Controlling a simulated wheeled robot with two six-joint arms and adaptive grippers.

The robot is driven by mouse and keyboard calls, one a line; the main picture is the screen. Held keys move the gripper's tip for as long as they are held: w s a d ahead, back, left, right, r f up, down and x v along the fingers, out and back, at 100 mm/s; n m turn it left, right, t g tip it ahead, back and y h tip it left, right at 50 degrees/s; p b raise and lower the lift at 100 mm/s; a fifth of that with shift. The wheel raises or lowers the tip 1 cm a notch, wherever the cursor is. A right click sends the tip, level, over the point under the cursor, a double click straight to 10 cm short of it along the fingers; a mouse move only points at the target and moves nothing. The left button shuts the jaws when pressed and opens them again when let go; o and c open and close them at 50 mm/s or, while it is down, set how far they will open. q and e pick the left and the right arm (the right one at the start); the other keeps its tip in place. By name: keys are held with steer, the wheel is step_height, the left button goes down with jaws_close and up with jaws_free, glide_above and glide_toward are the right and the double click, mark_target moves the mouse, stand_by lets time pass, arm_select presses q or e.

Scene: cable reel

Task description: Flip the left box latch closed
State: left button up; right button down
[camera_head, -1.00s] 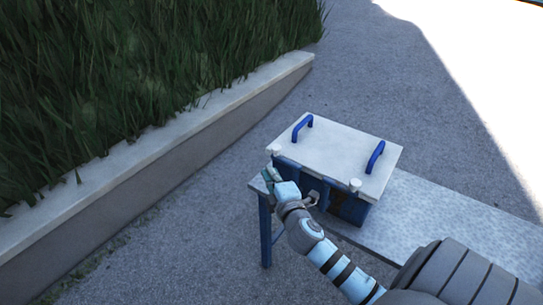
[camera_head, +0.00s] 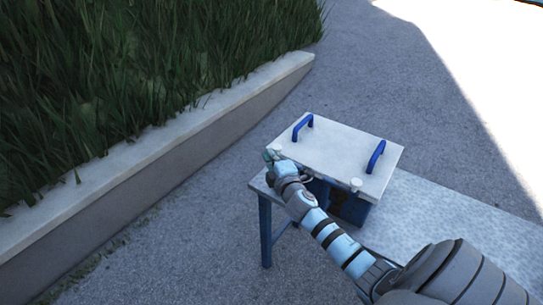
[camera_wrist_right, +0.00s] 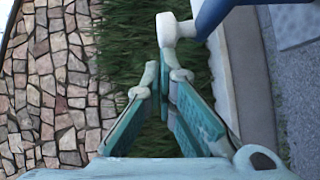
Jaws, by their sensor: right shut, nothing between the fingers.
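The box has a white lid (camera_head: 338,155) and a blue body (camera_head: 355,208). My right gripper (camera_head: 271,154) is at the lid's front left corner and covers the left latch area in the head view. In the right wrist view my right gripper's fingers (camera_wrist_right: 163,75) meet at their tips with nothing between them. A white round-ended latch knob (camera_wrist_right: 170,30) on a blue part is just beyond the fingertips; I cannot tell whether they touch. The right latch's white knob (camera_head: 356,184) stands at the lid's front edge. My left gripper is not in view.
Two blue handles (camera_head: 302,128) stand on the lid. The box rests on a pale table (camera_head: 430,225) with blue legs, which extends to the right. A low wall (camera_head: 170,165) with tall grass lies to the left. Open pavement lies between wall and table.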

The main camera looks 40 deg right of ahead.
steer(key=shift+w+d+m+h+b, duration=0.2)
steer(key=shift+m+h+b, duration=0.1)
steer(key=shift+h+b, duration=0.1)
